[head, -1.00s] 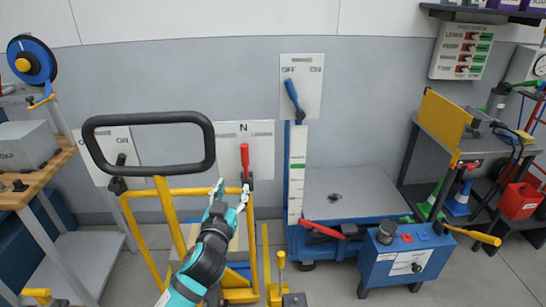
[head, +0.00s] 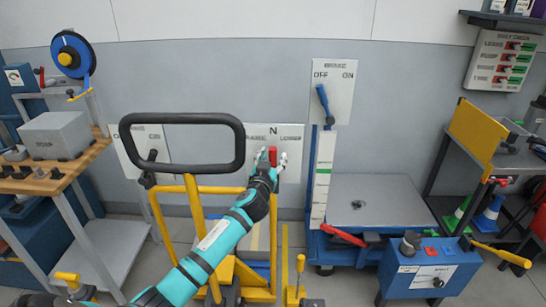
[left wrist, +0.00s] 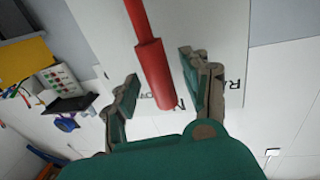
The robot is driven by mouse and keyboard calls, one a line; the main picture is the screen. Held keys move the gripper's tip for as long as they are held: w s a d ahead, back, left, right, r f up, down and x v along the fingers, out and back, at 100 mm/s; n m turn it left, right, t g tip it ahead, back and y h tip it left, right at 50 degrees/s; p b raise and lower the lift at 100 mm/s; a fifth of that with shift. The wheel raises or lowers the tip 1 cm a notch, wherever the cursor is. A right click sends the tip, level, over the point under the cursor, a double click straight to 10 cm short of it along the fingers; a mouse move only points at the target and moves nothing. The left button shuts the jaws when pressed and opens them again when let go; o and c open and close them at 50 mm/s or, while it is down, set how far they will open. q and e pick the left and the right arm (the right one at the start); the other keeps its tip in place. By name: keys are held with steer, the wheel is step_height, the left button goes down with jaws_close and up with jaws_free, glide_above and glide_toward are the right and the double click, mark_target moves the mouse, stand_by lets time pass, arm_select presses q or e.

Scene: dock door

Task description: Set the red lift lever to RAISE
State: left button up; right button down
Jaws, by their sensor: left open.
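The red lift lever (head: 273,155) stands upright under the N on its white plate (head: 292,137), between the RAISE side at left and the LOWER side at right. My left gripper (head: 270,161) is at the lever, and hides its lower part in the head view. In the left wrist view the red lever (left wrist: 156,72) lies between the two spread fingers of my left gripper (left wrist: 162,92), with a gap on each side. The lever looks a little tilted there. My right gripper is not in view.
A black loop handle (head: 182,119) on a yellow frame stands just left of the lever plate. A blue brake lever (head: 325,103) is on a plate at right, above a blue lift table (head: 375,208). A workbench (head: 62,170) stands at left.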

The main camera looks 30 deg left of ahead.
arm_select(q)
steer(key=shift+w+a, duration=0.15)
steer(key=shift+w, duration=0.2)
steer(key=shift+c, duration=0.3)
steer(key=c, duration=0.9)
jaws_close()
steer(key=shift+w+f, duration=0.1)
steer(key=shift+f, duration=0.15)
